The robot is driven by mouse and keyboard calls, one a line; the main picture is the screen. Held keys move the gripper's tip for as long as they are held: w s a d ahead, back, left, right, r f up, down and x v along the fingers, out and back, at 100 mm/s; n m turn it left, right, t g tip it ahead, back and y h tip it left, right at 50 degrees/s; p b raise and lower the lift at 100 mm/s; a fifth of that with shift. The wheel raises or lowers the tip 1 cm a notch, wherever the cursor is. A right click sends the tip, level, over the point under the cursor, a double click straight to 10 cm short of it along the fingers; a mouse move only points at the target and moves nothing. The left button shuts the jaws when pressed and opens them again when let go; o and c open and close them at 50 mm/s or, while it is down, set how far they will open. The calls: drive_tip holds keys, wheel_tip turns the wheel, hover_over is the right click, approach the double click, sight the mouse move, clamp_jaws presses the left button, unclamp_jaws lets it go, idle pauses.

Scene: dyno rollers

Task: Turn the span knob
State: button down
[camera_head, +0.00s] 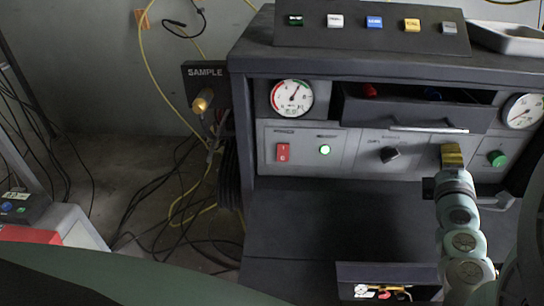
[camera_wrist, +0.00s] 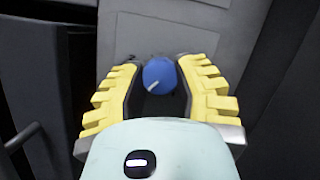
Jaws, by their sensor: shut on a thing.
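A round blue knob (camera_wrist: 159,73) with a white pointer line is on the grey panel in the wrist view. The pointer points down and to the left. My gripper (camera_wrist: 157,82) has its yellow fingers on either side of the knob and is shut on it. In the head view my gripper (camera_head: 452,155) reaches the right part of the panel and hides the blue knob. No label for it is readable.
A black knob (camera_head: 389,154), a green knob (camera_head: 497,158), a red switch (camera_head: 283,152) and a lit green lamp (camera_head: 325,150) share the panel. An open drawer (camera_head: 417,116) with a metal handle juts out above. A dark shelf (camera_head: 320,225) lies below.

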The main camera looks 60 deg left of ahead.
drive_tip(key=shift+d+f, duration=0.1)
drive_tip(key=c, duration=0.6)
unclamp_jaws()
drive_tip(key=v, duration=0.6)
drive_tip(key=shift+s+d, duration=0.35)
drive_tip(key=shift+s, duration=0.25)
